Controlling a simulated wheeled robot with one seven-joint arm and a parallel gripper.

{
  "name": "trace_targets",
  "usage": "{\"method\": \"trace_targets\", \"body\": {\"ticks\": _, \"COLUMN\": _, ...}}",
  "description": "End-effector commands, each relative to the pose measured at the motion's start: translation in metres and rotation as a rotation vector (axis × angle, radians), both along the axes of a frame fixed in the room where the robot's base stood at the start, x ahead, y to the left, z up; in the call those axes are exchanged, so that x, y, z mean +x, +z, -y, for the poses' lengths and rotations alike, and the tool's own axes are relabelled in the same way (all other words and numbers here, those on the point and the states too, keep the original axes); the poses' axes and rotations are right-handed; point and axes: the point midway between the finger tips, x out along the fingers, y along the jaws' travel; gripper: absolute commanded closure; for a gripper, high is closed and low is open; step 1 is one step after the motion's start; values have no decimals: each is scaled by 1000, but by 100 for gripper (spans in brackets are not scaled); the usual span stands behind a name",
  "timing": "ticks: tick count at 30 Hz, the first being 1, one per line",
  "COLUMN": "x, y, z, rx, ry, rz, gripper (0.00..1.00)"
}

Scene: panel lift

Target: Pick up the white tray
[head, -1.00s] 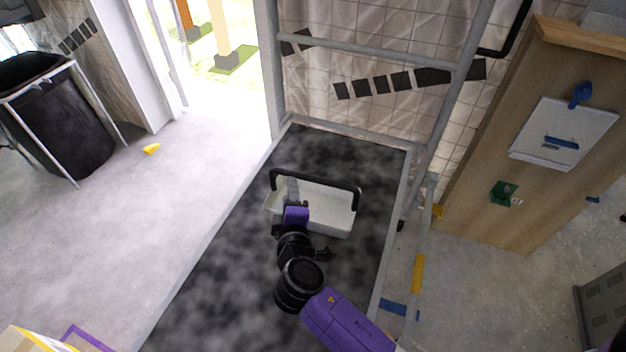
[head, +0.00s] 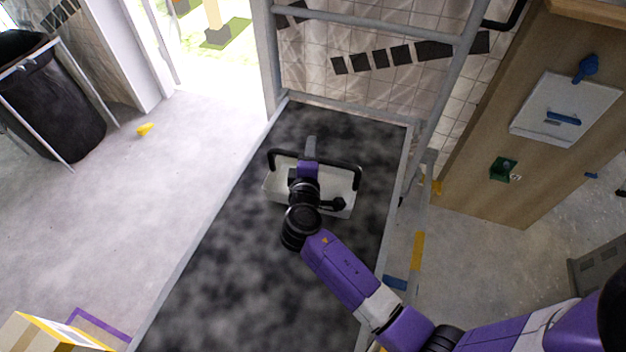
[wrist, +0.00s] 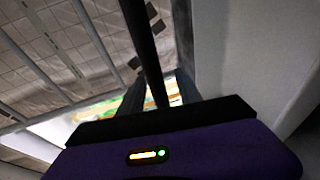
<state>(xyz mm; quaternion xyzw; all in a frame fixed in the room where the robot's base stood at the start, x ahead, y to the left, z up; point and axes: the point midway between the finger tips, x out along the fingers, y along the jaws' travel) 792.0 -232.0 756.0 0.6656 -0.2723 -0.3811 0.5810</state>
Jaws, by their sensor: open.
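The white tray (head: 342,184) lies on the dark speckled platform in the head view. Its black handle (head: 343,164) arches across the far side. My gripper (head: 311,148) is over the tray, with its fingers reaching across the handle bar near its middle, and my wrist hides the tray's centre. In the wrist view the dark handle bar (wrist: 143,45) runs down to between my open fingers (wrist: 160,95). The tray's pale wall (wrist: 240,50) fills the right side there. I cannot tell whether either finger touches the bar.
Grey rails frame the dark platform (head: 240,270), with a tall grey frame (head: 380,28) at its far end. A wooden panel (head: 480,180) stands at the right. A black bin (head: 50,110) stands far left, and a box (head: 45,335) is at the lower left.

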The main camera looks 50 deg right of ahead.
Motion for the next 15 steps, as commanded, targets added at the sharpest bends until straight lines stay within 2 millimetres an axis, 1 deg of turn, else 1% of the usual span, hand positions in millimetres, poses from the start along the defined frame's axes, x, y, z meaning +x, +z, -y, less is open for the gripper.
{"method": "trace_targets", "body": {"ticks": 3, "x": 3, "y": -2, "z": 5, "rx": 2, "ry": -1, "rz": -1, "gripper": 59}}
{"method": "trace_targets", "body": {"ticks": 9, "x": 3, "y": -2, "z": 5, "rx": 2, "ry": 0, "rz": -1, "gripper": 59}}
{"method": "trace_targets", "body": {"ticks": 14, "x": 3, "y": -2, "z": 5, "rx": 2, "ry": 0, "rz": -1, "gripper": 90}}
{"method": "trace_targets", "body": {"ticks": 15, "x": 3, "y": -2, "z": 5, "rx": 2, "ry": 0, "rz": -1, "gripper": 98}}
